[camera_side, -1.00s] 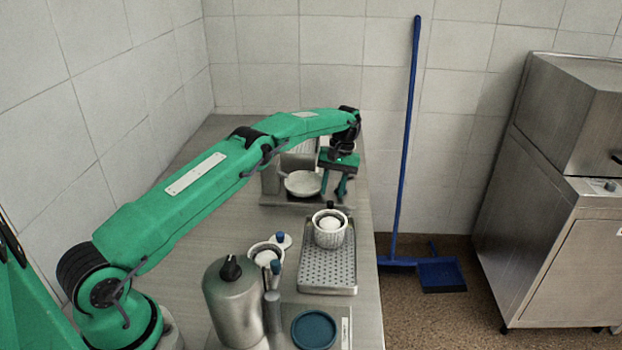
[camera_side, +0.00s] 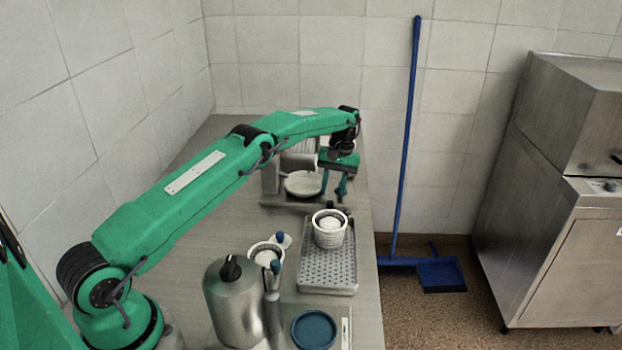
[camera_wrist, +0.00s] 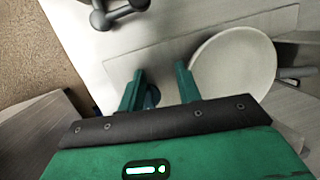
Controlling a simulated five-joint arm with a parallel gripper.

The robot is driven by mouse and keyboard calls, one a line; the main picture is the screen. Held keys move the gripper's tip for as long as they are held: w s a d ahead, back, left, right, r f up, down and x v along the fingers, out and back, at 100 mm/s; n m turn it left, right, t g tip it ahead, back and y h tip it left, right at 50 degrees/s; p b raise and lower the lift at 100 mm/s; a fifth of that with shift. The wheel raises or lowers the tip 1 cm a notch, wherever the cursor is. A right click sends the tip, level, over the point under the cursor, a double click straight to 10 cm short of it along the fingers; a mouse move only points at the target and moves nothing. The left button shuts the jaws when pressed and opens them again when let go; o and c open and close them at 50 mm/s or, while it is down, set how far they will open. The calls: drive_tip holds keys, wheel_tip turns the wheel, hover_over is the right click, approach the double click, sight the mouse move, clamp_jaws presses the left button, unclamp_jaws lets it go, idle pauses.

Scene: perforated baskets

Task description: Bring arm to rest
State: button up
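My gripper (camera_side: 333,186) hangs at the far end of the counter, fingers pointing down, beside a white dish (camera_side: 303,184). In the wrist view my gripper (camera_wrist: 160,84) has its two green fingers apart. A small dark blue thing (camera_wrist: 152,98) shows between and beyond them; I cannot tell its depth, and nothing is clearly held. A ribbed white basket (camera_side: 329,237) with a white round thing inside stands upright on a perforated tray (camera_side: 327,273), nearer the camera than my gripper. A second white basket (camera_side: 255,250) stands left of the tray.
A steel canister (camera_side: 230,308) and a blue round disc (camera_side: 314,330) are at the counter's near end. The white dish (camera_wrist: 235,68) is close right of the fingers in the wrist view. A blue broom (camera_side: 406,140) stands on the floor beyond the counter's right edge.

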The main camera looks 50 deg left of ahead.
drive_tip(key=w+a+r+t, duration=0.3)
drive_tip(key=w+a+r, duration=0.1)
drive_tip(key=r, duration=0.3)
drive_tip(key=shift+w+a+n+y, duration=0.2)
drive_tip(key=shift+w+n+y, duration=0.1)
drive_tip(key=shift+w+n, duration=0.15)
drive_tip(key=s+d+r+m+t, duration=0.1)
drive_tip(key=s+d+r, duration=0.2)
drive_tip(key=r, duration=0.4)
drive_tip(key=s+d+r+m+t, duration=0.1)
drive_tip(key=s+d+r+m, duration=0.1)
drive_tip(key=r, duration=0.5)
drive_tip(key=s+d+r+m, duration=0.2)
drive_tip(key=s+d+r, duration=0.3)
drive_tip(key=s+r, duration=0.5)
drive_tip(key=s+d+f+m+t, duration=0.1)
drive_tip(key=s+d+f, duration=0.1)
drive_tip(key=s, duration=0.7)
drive_tip(key=s+d+f+m+t, duration=0.1)
drive_tip(key=s+f+m, duration=0.1)
drive_tip(key=s, duration=0.7)
drive_tip(key=s+d+f+m+t, duration=0.1)
drive_tip(key=s+f, duration=0.3)
drive_tip(key=s, duration=0.6)
drive_tip(key=shift+d+f+t, duration=0.2)
drive_tip(key=shift+d+t, duration=0.1)
drive_tip(key=shift+d, duration=0.5)
drive_tip(key=shift+r, duration=0.1)
